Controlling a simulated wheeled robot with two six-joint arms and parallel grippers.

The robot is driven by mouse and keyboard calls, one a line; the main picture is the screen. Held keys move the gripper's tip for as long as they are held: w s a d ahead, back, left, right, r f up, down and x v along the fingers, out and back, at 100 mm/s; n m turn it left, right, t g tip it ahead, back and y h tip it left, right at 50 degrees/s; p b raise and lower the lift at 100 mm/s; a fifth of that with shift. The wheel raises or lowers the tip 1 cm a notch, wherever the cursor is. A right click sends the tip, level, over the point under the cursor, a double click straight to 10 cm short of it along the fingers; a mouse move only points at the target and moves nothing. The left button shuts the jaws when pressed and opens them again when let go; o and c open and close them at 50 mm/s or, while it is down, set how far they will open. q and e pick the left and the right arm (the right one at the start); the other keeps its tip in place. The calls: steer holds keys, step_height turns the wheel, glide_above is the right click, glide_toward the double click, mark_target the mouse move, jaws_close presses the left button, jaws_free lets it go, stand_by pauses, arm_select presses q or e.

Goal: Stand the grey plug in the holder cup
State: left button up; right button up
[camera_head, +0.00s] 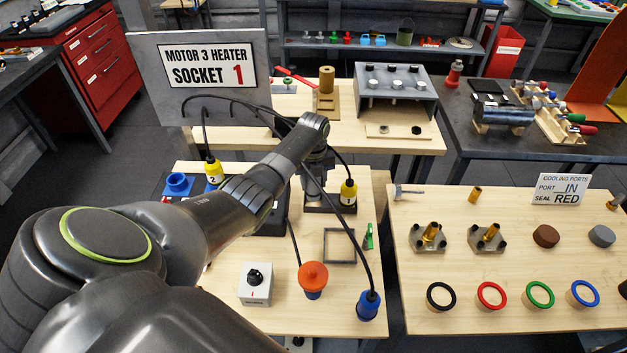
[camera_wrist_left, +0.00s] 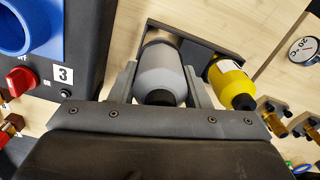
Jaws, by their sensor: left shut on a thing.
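The grey plug (camera_wrist_left: 160,78) is between the two fingers of my left gripper (camera_wrist_left: 162,68) in the left wrist view, its far end towards a dark holder (camera_wrist_left: 203,38). My left gripper is shut on it. In the head view my left gripper (camera_head: 318,172) points down over the holder (camera_head: 330,207) on the middle table, and the plug is hidden behind the arm. I cannot tell whether the plug's end is inside the cup or just above it. A yellow plug (camera_wrist_left: 231,82) stands right beside it; it also shows in the head view (camera_head: 348,192). My right gripper is not in view.
A dark unit with a blue socket (camera_wrist_left: 28,22) and red knob (camera_wrist_left: 20,80) is close on the left. Black cables hang around the arm. A sign (camera_head: 205,75) stands behind.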

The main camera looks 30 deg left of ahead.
mark_target(314, 189)
arm_select(q)
steer(key=shift+f+b, duration=1.55)
steer(key=shift+f, duration=0.45)
steer(key=o, duration=1.1)
steer(key=shift+o, duration=0.2)
steer(key=shift+r, duration=0.1)
step_height(314, 189, up, 14)
steer(key=shift+f+b, duration=0.2)
steer(key=shift+b, duration=1.05)
step_height(314, 189, up, 2)
steer(key=shift+r+p, duration=0.1)
steer(key=shift+p, duration=0.45)
steer(key=shift+r+p, duration=0.45)
steer(key=shift+r, duration=0.35)
steer(key=shift+f, duration=0.1)
